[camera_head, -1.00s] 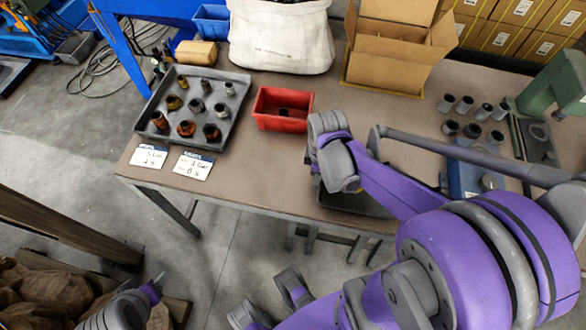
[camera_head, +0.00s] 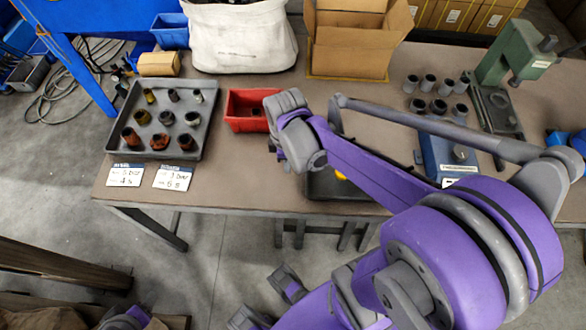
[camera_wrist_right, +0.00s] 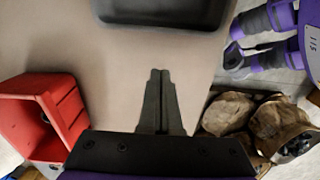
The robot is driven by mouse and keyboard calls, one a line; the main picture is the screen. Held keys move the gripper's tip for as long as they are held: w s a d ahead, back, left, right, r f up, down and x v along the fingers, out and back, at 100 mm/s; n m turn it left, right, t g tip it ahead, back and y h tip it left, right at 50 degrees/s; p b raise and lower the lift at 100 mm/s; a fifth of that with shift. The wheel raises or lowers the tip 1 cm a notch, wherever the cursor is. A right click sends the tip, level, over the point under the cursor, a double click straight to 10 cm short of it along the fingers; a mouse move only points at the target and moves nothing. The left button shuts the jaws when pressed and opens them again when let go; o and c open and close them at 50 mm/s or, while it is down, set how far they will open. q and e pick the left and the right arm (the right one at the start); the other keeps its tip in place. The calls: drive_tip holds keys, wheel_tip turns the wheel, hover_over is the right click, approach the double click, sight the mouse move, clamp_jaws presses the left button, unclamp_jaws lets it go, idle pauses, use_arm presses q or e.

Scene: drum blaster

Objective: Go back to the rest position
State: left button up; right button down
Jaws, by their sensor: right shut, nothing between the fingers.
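My right arm reaches in from the right in the head view, and its wrist hangs over the table (camera_head: 235,195), just right of the red bin (camera_head: 241,124) and covering its right end. My right gripper (camera_wrist_right: 160,74) shows in the wrist view with its two fingers together and nothing between them. They are above the bare tabletop. In the head view the fingers are hidden by the wrist. Only a small grey and purple piece of my left arm shows at the lower left edge of the head view; its fingers cannot be made out.
A grey tray (camera_head: 205,142) of sockets stands left of the red bin. A dark tray (camera_head: 330,186) lies under my right arm, partly hidden. A cardboard box (camera_head: 350,60) and a white sack (camera_head: 240,40) stand at the back. A green press (camera_head: 508,58) stands right.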

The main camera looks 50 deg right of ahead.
wheel_tip(320, 180, up, 6)
drive_tip(key=shift+d+p, duration=0.2)
drive_tip(key=shift+p, duration=0.2)
drive_tip(key=shift+s+r, duration=0.1)
drive_tip(key=s+a+r+m+t+p, duration=0.1)
drive_tip(key=a+r+m+t+p, duration=0.2)
drive_tip(key=a+m, duration=0.4)
drive_tip(key=a+t+p, duration=0.1)
drive_tip(key=a+t, duration=0.1)
drive_tip(key=a, duration=0.2)
drive_tip(key=shift+s+a+m, duration=0.15)
drive_tip(key=shift+m, duration=0.25)
